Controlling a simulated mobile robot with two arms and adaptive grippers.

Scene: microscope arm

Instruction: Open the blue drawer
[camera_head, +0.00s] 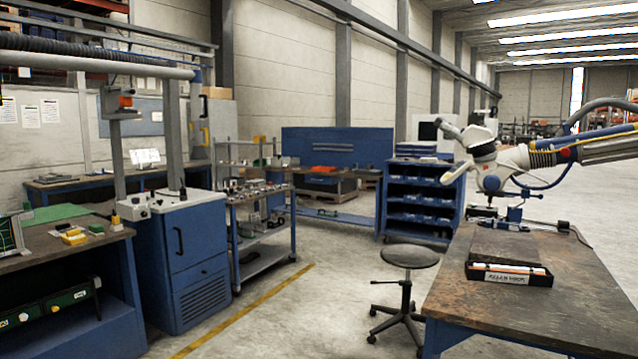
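A blue cabinet (192,275) stands at left centre. Its upper front panel (203,236) has a dark vertical handle (179,241) and looks closed. Its lower panel (203,296) has vent slots. I cannot tell whether either panel is a drawer. Another blue cabinet (382,207) stands further back, with open shelves of small blue bins. No opened drawer shows. Neither of my grippers is in view.
A workbench (575,275) at right carries a black tray (508,281) and a white jointed arm (530,158). A stool (409,257) stands before it. A trolley (262,262) stands beside the near cabinet.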

